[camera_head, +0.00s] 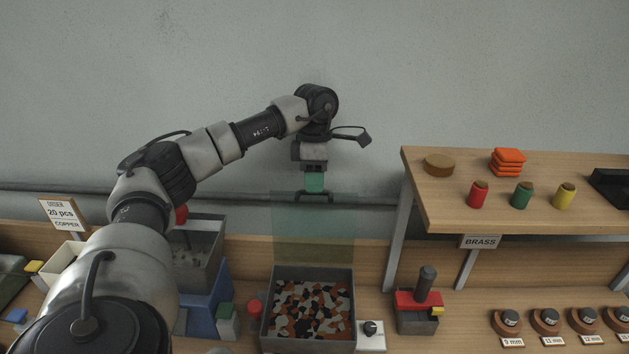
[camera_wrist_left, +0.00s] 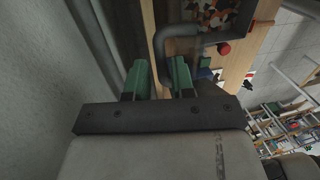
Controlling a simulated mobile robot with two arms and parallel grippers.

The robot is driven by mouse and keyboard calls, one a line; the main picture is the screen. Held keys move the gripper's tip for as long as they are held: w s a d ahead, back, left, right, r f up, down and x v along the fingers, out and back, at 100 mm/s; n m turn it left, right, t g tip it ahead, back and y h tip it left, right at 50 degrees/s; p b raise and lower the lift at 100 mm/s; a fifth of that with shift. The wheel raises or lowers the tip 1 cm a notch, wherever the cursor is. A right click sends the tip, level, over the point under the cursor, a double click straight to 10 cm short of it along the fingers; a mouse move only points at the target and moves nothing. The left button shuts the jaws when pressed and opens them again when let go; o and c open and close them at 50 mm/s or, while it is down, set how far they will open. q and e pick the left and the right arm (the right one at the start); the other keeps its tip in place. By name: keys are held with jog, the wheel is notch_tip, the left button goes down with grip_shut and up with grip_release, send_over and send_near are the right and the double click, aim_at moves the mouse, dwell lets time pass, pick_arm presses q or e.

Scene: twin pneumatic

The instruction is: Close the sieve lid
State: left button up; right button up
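The sieve lid (camera_head: 313,232) is a see-through green panel that stands raised at the back of the sieve box (camera_head: 354,312). The open box holds orange, black and white pieces. A dark handle (camera_head: 330,197) runs along the lid's top edge. It also shows as a bent bar in the left wrist view (camera_wrist_left: 180,42). My left gripper (camera_head: 314,188), with green fingers, is at this handle from above. Its fingers (camera_wrist_left: 160,80) are apart, with the bar reaching between them; whether they press on it cannot be made out. My right gripper is not in view.
A wooden shelf (camera_head: 520,217) with coloured jars stands at the right. A grey bin on a blue stand (camera_head: 205,300) is at the left. A wall is close behind.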

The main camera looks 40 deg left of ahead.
pick_arm(q)
jog(key=shift+s+d+f, duration=0.15)
jog(key=shift+f, duration=0.25)
jog(key=shift+c, duration=0.3)
grip_shut()
